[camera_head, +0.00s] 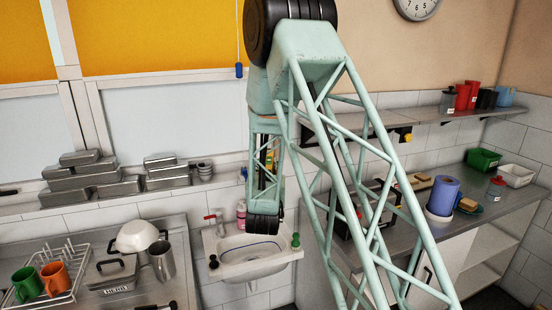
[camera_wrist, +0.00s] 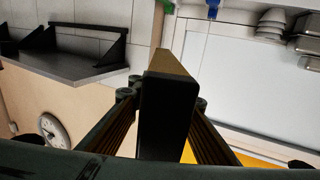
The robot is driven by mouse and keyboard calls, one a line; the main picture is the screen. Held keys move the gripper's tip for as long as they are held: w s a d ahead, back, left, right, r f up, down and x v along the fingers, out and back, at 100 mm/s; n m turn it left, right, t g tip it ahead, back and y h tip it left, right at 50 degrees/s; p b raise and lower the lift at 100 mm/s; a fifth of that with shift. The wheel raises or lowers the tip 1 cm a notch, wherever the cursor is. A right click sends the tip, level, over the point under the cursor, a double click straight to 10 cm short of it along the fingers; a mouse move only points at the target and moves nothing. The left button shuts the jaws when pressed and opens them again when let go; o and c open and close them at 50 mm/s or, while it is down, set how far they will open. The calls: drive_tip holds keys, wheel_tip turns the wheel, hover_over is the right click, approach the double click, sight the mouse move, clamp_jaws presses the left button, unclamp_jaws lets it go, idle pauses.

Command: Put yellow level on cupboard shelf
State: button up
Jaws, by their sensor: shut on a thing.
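In the wrist view, my gripper (camera_wrist: 164,101) is shut on a long bar, which I take to be the level (camera_wrist: 168,85). Its near end is black and its long face looks dull yellow-brown, pointing away from the camera. The bar is held in the air, with no surface seen touching it. In the head view, my arm covers the middle, and I cannot make out the gripper or the level there. A cupboard with open shelves (camera_head: 487,245) stands under the counter at the right; its shelves look empty where visible.
A wall shelf (camera_head: 440,118) holds red and dark containers; it also shows upside down in the wrist view (camera_wrist: 70,70). The right counter (camera_head: 500,200) carries a blue roll (camera_head: 443,193) and green and white bins. A sink (camera_head: 250,250) and a dish rack (camera_head: 45,275) are at left.

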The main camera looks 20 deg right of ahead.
drive_tip(key=a+f+n+y+b, duration=0.3)
drive_tip(key=f+b, duration=0.6)
drive_tip(key=f, duration=0.5)
drive_tip(key=a+y, duration=0.1)
drive_tip(key=y, duration=0.1)
drive_tip(key=shift+a+n+t+y, duration=0.2)
drive_tip(key=shift+n+t+y, duration=0.1)
drive_tip(key=shift+t, duration=0.1)
drive_tip(key=shift+w+d+f, duration=0.1)
drive_tip(key=shift+w+d, duration=0.05)
drive_tip(key=shift+d, duration=0.05)
idle(0.6)
